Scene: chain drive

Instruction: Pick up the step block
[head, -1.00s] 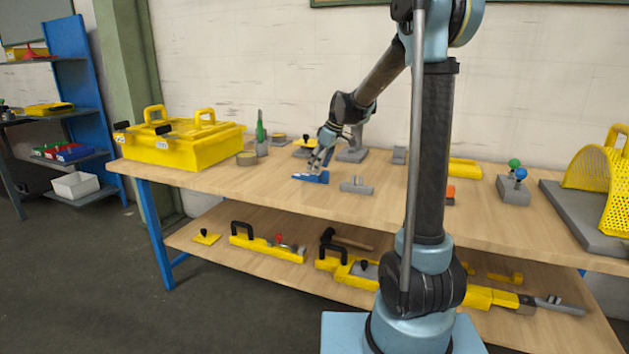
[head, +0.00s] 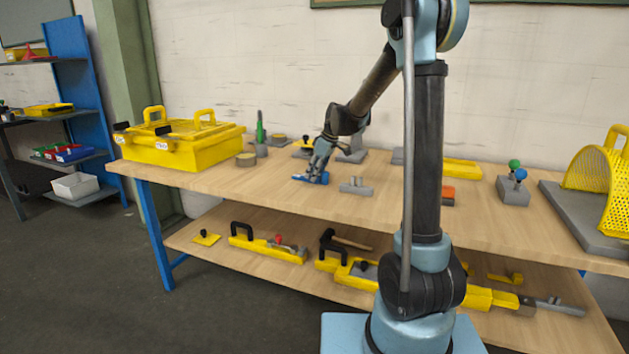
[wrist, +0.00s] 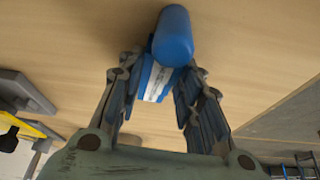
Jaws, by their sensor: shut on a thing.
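The step block (head: 300,178) looks to be the small blue piece on the bench top, left of the bench's middle. In the wrist view its striped blue and white body (wrist: 155,82) stands between the fingers, with a rounded blue end (wrist: 173,38) pointing away. My gripper (head: 317,175) reaches down over it, and in the wrist view my gripper (wrist: 160,88) is shut on it. The fingers hide part of its sides. It appears to be at the bench surface; I cannot tell if it is clear of it.
A grey fixture with short posts (head: 356,188) sits just right of the block. Grey stands (head: 352,156) are behind. The bench front (head: 270,190) is clear.

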